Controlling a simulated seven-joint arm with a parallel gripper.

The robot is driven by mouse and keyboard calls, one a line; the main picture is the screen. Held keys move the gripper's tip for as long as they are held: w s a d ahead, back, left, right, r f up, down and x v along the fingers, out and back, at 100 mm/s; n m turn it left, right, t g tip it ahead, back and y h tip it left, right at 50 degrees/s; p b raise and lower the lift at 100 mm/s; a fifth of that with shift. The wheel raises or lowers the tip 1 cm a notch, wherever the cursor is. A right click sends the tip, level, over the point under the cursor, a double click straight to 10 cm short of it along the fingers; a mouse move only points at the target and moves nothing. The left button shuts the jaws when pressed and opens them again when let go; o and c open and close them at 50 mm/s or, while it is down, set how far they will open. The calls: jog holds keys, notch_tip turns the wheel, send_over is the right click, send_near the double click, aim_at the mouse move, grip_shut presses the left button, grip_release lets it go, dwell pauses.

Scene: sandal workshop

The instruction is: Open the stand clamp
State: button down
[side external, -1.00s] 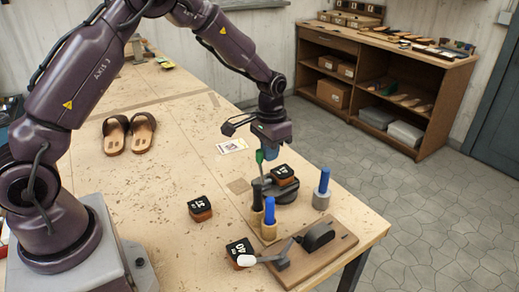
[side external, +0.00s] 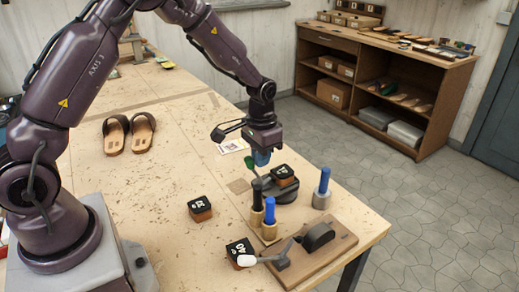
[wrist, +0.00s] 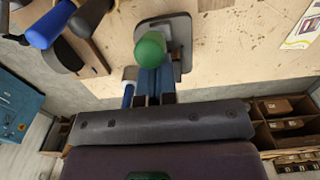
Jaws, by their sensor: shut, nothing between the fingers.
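The stand clamp has a dark base (side external: 285,196) near the table's front right part and a lever with a green knob (side external: 249,163). The lever leans left in the side view. The green knob also shows large in the wrist view (wrist: 150,49), in front of my fingers. A dark-topped brown block (side external: 284,176) sits on the stand. My gripper (side external: 262,160) is shut and empty, just right of the green knob and above the stand. It looks close to the knob, but I cannot tell if they touch. In the wrist view the knob partly covers the blue fingers.
Black-handled (side external: 257,197) and blue-handled (side external: 269,220) tools stand left of the stand, and another blue one (side external: 323,189) stands right. A wooden board (side external: 310,262) with a white-tipped lever lies in front.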

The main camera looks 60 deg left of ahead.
jog(key=shift+s+f, duration=0.2)
jog(key=shift+s, duration=0.35)
jog(key=shift+s+f, duration=0.15)
jog(key=shift+s, duration=0.4)
notch_tip(320, 180, up, 8)
jog(key=w, duration=0.1)
jog(key=shift+f, duration=0.2)
jog(key=shift+w, duration=0.1)
jog(key=shift+s+f, duration=0.2)
jog(key=shift+s, duration=0.1)
jog(key=shift+s+d+f+g, duration=0.15)
jog(key=shift+s+g, duration=0.15)
jog(key=shift+s, duration=0.5)
jog(key=s+d+r+t, duration=0.2)
jog(key=s+r+t, duration=0.1)
jog(key=s+r, duration=0.5)
jog(key=s+d+r+t, duration=0.2)
jog(key=s+r+t, duration=0.1)
jog(key=s+r, duration=0.5)
jog(key=shift+s+d+r, duration=0.15)
jog(key=shift+s+d, duration=0.2)
jog(key=shift+s, duration=1.4)
